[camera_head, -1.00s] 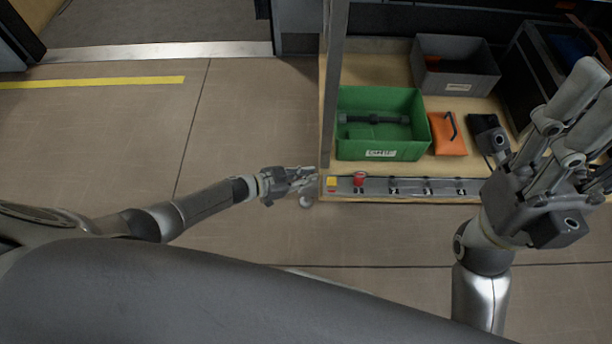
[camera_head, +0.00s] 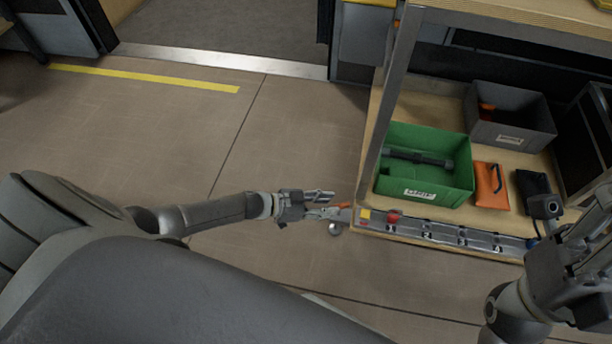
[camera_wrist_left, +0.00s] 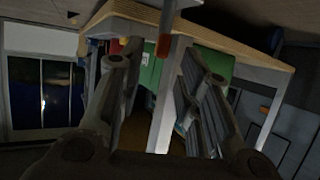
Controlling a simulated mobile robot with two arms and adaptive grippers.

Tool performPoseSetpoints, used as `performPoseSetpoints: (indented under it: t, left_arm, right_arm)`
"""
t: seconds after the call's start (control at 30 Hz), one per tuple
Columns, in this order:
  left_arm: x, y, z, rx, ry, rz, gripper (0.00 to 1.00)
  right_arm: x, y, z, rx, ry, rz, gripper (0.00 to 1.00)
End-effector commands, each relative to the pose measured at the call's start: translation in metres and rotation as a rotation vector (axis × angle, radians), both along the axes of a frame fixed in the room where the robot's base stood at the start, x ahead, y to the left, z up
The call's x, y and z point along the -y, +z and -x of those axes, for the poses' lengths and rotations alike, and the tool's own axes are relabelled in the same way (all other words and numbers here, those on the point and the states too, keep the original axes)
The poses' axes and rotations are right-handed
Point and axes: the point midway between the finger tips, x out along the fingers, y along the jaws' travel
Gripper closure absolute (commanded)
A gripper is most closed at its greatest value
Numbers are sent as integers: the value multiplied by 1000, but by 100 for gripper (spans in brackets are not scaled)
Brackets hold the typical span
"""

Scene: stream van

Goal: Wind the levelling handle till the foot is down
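The levelling handle (camera_wrist_left: 163,46) appears to be the grey bar with an orange end at the top of the left wrist view, between my two finger sets. My left gripper (camera_head: 334,203) is at that corner. Its fingers are apart in the left wrist view (camera_wrist_left: 158,90), with no visible grip on the handle. A small round grey piece (camera_head: 336,229), possibly the foot, shows just below the gripper; its floor contact is unclear. My right gripper (camera_head: 590,235) is partly cut off at the right edge.
The wooden shelf (camera_head: 437,107) holds a green crate (camera_head: 455,187), a grey bin (camera_head: 540,138) and an orange case (camera_head: 490,187). A numbered metal strip (camera_head: 480,241) runs along its front edge. An upright post (camera_head: 391,90) stands at its left. Floor left is clear.

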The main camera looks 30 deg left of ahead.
Motion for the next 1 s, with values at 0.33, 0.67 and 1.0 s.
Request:
performPoseSetpoints:
  t: [0.33, 0.67, 1.0]
  left_arm:
    - [-41, 22, 36, 0, 1, -1, 68]
    - [-47, 27, 42, 1, 1, 0, 68]
    - [-47, 26, 41, 1, 1, 0, 68]
  right_arm:
    - [0, 0, 0, 1, 0, 1, 60]
    - [0, 0, 0, 1, 0, 1, 60]
    - [0, 0, 0, 2, 1, 1, 60]
